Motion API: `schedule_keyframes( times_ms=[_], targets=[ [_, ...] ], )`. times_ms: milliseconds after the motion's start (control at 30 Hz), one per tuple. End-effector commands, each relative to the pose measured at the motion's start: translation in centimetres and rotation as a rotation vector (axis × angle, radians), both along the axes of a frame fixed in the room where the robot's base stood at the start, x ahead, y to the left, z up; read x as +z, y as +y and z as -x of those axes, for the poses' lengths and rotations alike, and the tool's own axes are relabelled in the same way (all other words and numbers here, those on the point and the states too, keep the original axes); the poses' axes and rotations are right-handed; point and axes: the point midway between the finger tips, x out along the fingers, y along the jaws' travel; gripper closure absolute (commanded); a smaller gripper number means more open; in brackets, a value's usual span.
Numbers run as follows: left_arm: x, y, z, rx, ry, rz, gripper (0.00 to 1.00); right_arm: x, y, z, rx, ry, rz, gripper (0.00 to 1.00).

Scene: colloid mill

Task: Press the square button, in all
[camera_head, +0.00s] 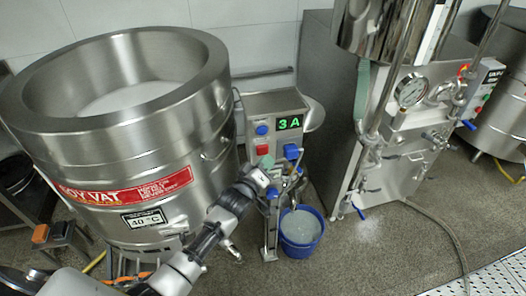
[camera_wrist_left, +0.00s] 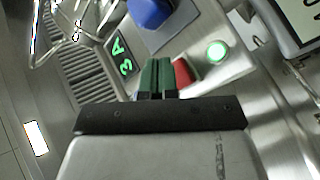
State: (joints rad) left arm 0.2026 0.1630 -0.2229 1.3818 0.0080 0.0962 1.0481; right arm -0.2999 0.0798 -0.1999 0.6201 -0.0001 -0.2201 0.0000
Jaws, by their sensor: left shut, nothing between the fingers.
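The control box (camera_head: 278,105) has a green "3 A" display (camera_head: 289,123). A red, square-looking button (camera_head: 262,149) is on its left side. In the left wrist view, this red button (camera_wrist_left: 184,73) is partly hidden behind my fingers. A blue control (camera_head: 292,151) is below the display; it also shows at the top of the left wrist view (camera_wrist_left: 151,12). My left gripper (camera_head: 267,165) is shut and empty, just below the red button in the head view. Its green fingertips (camera_wrist_left: 157,74) point at the panel; I cannot tell if they touch it. My right gripper is out of view.
A round blue button (camera_head: 262,130) and a lit green round button (camera_wrist_left: 216,50) are also on the panel. The steel vat (camera_head: 130,130) stands close on the left. A blue bucket (camera_head: 302,246) stands below the box. The steel machine (camera_head: 335,120) is on the right.

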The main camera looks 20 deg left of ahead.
Motion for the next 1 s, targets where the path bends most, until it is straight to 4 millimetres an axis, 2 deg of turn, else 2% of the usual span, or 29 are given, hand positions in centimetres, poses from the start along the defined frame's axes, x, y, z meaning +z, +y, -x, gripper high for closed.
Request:
schedule_keyframes(
  times_ms=[1000],
  targets=[
    [0.0, 0.61, -0.89, 0.0, 0.0, 0.0, 1.0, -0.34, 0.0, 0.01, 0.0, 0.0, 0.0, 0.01]
  ],
)
